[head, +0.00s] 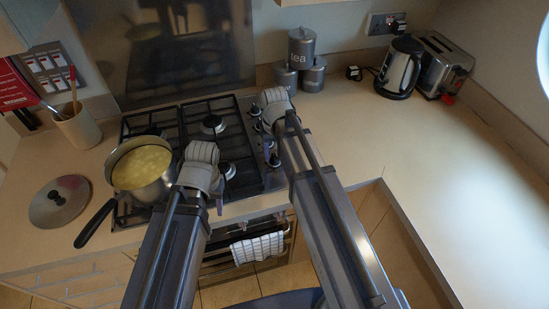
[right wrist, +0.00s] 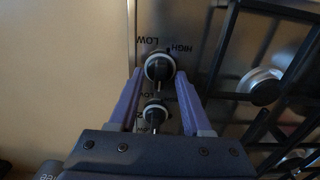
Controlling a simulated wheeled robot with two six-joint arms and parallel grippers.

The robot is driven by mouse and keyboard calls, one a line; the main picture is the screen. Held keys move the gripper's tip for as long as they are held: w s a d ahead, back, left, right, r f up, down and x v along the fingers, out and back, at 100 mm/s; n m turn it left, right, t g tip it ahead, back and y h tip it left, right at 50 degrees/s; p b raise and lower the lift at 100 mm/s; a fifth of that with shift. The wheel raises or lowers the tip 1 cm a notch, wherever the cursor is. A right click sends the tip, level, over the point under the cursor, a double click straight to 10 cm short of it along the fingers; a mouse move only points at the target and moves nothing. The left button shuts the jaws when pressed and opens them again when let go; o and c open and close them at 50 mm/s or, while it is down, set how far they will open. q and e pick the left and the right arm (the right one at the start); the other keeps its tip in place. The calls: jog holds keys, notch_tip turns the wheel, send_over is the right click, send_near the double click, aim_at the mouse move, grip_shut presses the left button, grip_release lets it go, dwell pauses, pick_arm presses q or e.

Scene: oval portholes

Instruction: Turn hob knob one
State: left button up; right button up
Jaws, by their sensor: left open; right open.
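The gas hob (head: 235,148) has a column of black knobs along its right side, partly hidden by my right wrist in the head view. In the right wrist view my open right gripper (right wrist: 159,76) has its purple fingers on either side of a black knob (right wrist: 159,67) with a pale ring, next to LOW and HIGH marks. The fingers look apart from it; their height over the panel is unclear. A second knob (right wrist: 155,113) sits between the fingers, nearer the palm. Which is knob one I cannot tell. My left gripper (head: 218,203) is open at the hob's front, mostly hidden by its wrist.
A pan of yellow food (head: 142,168) stands on the left burners, its black handle jutting forward. A lid (head: 60,202) and utensil pot (head: 77,127) are left of the hob. Canisters (head: 301,58), a kettle (head: 399,70) and a toaster (head: 440,65) stand behind. The right worktop is clear.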

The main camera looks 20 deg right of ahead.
jog(key=shift+c, duration=0.2)
grip_shut()
dwell(0.5)
